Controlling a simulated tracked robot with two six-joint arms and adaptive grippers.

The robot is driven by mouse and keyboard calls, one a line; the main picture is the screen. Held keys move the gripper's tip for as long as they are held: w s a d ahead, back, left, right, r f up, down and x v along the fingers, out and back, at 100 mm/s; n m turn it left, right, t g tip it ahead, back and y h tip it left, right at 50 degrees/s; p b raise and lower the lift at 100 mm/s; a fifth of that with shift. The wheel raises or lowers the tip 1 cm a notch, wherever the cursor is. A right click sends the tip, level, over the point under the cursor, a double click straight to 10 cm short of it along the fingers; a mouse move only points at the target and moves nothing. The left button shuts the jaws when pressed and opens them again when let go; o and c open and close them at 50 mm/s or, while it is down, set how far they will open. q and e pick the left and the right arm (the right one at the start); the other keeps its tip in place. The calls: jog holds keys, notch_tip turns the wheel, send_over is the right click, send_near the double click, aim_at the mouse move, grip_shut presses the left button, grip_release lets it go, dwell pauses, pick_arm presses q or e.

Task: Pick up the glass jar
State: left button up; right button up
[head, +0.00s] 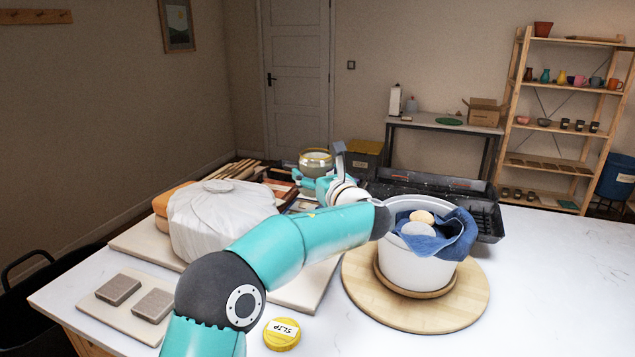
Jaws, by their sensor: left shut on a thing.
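The glass jar (315,164) shows in the head view past the end of my left arm, a small clear vessel with a yellowish rim. My left gripper (307,181) is at the jar's lower part, its teal fingers closed around it. The jar looks upright. Its base is partly hidden by the fingers, so I cannot tell whether it touches anything below. My right gripper is out of view.
A white plastic-wrapped form (222,222) stands left of my arm. A white bucket (408,268) with a blue cloth (448,236) stands on a round wooden board (458,308) at right. A yellow lid (282,335) lies in front. The table's right side is clear.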

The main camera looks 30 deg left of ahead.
pick_arm(q)
jog(key=shift+r, duration=0.95)
jog(key=shift+r, duration=0.15)
